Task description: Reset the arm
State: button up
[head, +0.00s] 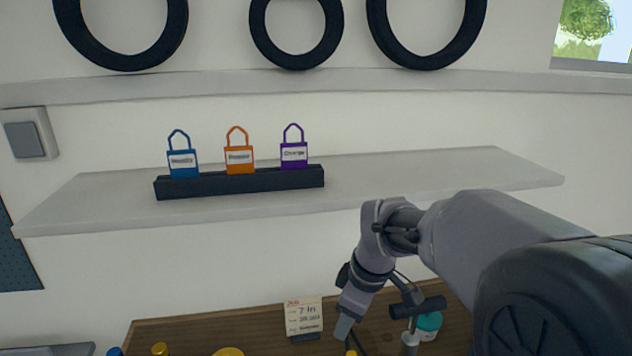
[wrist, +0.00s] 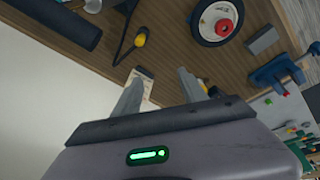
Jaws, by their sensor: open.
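My arm reaches in from the right in the head view and bends down over the wooden workbench (head: 180,330). My gripper (head: 344,328) points down near a small note card (head: 303,315). In the wrist view my gripper (wrist: 163,85) has its two fingers apart, with nothing held between them. The wooden bench top (wrist: 175,50) lies beyond the fingertips in that view.
A teal-and-white container (head: 429,324) stands near my gripper. The wrist view shows a wheel (wrist: 216,22), a blue vise (wrist: 277,73) and a yellow-ended tool (wrist: 140,40).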

jog(key=s+d+r+m+t, duration=0.2)
jog(key=s+r+m, duration=0.3)
jog(key=s+m, duration=0.4)
jog(key=s+d+r+m+t, duration=0.25)
jog(key=s+r+m, duration=0.35)
jog(key=s, duration=0.5)
notch_tip(320, 180, down, 17)
jog(key=s+m+g+b, duration=0.1)
jog(key=s+b, duration=0.1)
jog(key=b, duration=1)
jog(key=shift+s+a+m, duration=0.3)
jog(key=shift+m, duration=0.1)
jog(key=shift+r, duration=0.1)
